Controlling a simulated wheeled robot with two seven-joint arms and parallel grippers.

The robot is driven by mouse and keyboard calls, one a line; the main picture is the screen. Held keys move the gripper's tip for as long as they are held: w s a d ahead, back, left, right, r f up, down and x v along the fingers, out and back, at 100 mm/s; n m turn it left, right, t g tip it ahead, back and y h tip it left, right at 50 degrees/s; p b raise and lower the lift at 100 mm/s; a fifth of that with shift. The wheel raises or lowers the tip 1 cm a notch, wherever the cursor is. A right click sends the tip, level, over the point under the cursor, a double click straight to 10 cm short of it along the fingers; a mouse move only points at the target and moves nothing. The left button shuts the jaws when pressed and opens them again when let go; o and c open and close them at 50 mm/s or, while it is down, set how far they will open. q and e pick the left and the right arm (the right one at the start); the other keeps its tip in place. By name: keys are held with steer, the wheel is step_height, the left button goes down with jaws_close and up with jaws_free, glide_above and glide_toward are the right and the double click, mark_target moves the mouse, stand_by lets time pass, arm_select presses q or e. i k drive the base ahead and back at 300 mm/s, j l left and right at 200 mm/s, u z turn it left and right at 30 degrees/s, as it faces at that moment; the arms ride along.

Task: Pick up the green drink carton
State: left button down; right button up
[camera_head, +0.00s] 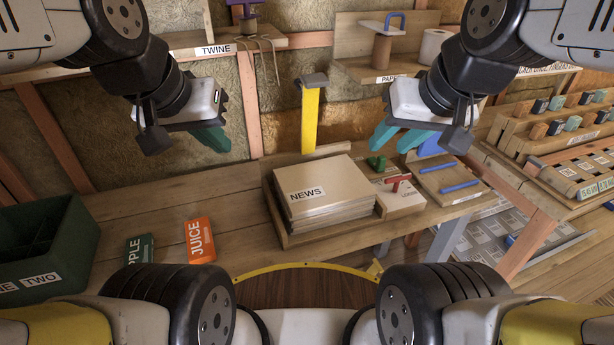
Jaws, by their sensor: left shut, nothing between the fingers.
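The green drink carton (139,249), with lettering ending in "PLE", lies on the wooden bench at the lower left, its lower part cut off by my own body. My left gripper (214,139) hangs above and behind the bench, up and to the right of the carton, clear of it. Its teal fingers are together and empty. My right gripper (400,138) hangs further right, above the back of the stacked things. Its teal fingers are apart, with nothing between them.
An orange juice carton (200,240) lies just right of the green one. A dark green crate (75,240) stands at the left. A wooden tray (283,232) holds a news stack (322,190) at centre. Bare bench (140,212) lies behind the cartons.

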mark_target(139, 248)
steer(key=u, duration=1.7)
